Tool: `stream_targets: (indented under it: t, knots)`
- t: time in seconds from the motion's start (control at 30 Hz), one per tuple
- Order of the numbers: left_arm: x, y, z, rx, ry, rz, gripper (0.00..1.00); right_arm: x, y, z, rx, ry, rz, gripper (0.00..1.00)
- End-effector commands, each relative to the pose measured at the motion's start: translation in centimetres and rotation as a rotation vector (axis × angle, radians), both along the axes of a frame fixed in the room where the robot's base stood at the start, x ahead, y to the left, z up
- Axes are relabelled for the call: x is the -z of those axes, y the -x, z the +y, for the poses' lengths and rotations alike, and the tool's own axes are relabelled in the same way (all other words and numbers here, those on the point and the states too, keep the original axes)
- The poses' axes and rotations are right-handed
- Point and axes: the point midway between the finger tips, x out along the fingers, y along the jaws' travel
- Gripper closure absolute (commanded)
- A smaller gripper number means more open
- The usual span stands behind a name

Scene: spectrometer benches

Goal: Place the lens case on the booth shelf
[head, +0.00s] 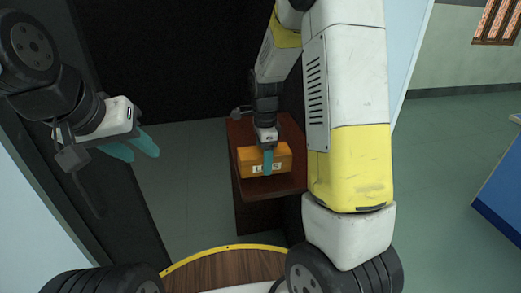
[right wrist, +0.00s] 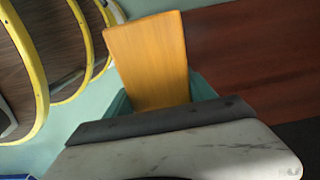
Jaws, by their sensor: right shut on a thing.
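The lens case is an orange box (head: 279,155) with a white label on its front. My right gripper (head: 268,160) reaches down from above and is shut on it. The case also shows in the right wrist view (right wrist: 148,62) between the teal fingers. In the head view the case appears over the reddish-brown booth shelf (head: 285,187); whether it touches the shelf I cannot tell. The shelf fills the right of the right wrist view (right wrist: 260,60). My left gripper (head: 132,148) is empty, its teal fingers apart, at the left of the head view.
Dark booth walls (head: 180,60) stand behind and left of the shelf. Green floor (head: 185,185) is clear left of the shelf. A blue-sided bench (head: 502,195) is at the far right.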

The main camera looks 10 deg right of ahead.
Motion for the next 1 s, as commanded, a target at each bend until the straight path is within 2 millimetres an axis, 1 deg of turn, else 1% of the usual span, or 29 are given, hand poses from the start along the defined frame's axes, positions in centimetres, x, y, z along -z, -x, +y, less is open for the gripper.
stream_targets:
  t: [0.03, 0.13, 0.4, 0.63, 1.0]
  knots:
    - [0.0, 0.0, 0.0, 0.0, 0.0, 0.0, 0.64, 0.1, -1.0, -0.7, 0.003, 0.0, 0.0, 0.94]
    - [0.0, 0.0, 0.0, 0.0, 0.0, 0.0, 0.64, 0.3, -2.4, -1.6, 0.001, 0.0, 0.0, 0.94]
    - [0.0, 0.0, 0.0, 0.0, 0.0, 0.0, 0.64, 0.5, -4.0, -2.6, 0.001, 0.0, 0.0, 0.94]
    - [0.0, 0.0, 0.0, 0.0, 0.0, 0.0, 0.64, 3.8, -4.0, -2.6, 0.0, 0.0, 0.003, 0.94]
    - [0.0, 0.0, 0.0, 0.0, 0.0, 0.0, 0.64, 4.2, -4.0, -2.5, -0.001, 0.0, 0.0, 0.94]
